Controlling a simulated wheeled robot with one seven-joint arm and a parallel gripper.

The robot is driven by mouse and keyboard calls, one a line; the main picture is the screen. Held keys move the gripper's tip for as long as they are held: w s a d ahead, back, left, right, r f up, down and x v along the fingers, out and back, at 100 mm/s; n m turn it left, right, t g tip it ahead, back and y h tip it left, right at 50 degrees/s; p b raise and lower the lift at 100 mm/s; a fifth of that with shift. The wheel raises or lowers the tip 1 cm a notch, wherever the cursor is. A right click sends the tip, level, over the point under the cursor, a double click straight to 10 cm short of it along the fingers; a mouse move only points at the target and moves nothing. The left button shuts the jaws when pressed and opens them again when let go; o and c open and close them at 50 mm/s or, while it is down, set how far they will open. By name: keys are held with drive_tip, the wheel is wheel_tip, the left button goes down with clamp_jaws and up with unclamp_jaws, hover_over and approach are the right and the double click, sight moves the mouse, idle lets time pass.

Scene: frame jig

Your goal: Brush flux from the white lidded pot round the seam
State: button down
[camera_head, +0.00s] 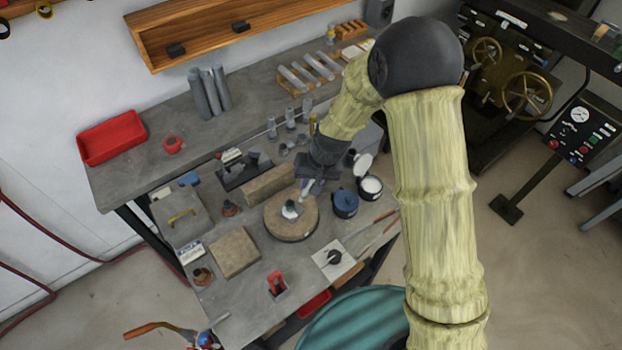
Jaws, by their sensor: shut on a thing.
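The white pot (371,187) stands on the bench to the right of a dark blue pot (345,203). Its white lid (364,164) is tipped up at the back, so the pot is open and its pale inside shows. A round tan firebrick (285,222) lies left of the pots and bears a small workpiece (291,211), pale and dark green. Its seam is too small to make out. My gripper (308,187) points down over the back right of the round brick, shut on a slim pale thing, probably the brush. Its tip, close to the workpiece, is too small to tell if touching.
A long brick (268,184) stands behind the round one, and a square brick (235,255) lies to its left. A white pad (333,258) and tongs (377,228) are at front right. Several small jars stand behind my gripper.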

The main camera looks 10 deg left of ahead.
drive_tip(key=shift+f+b, duration=0.95)
drive_tip(key=shift+f, duration=0.65)
drive_tip(key=shift+w+a+f, duration=0.1)
drive_tip(key=shift+s+f, duration=0.15)
drive_tip(key=shift+s, duration=0.05)
drive_tip(key=shift+w+f+b, duration=0.1)
drive_tip(key=shift+f+b, duration=0.2)
drive_tip(key=shift+b, duration=0.15)
drive_tip(key=shift+a, duration=0.1)
drive_tip(key=shift+w+a+r+p, duration=0.1)
drive_tip(key=shift+w+a+p, duration=0.15)
drive_tip(key=shift+a, duration=0.15)
drive_tip(key=shift+w+a+p, duration=0.1)
drive_tip(key=shift+a+p, duration=0.15)
drive_tip(key=shift+a, duration=0.2)
drive_tip(key=shift+w+a, duration=0.1)
drive_tip(key=shift+a, duration=0.05)
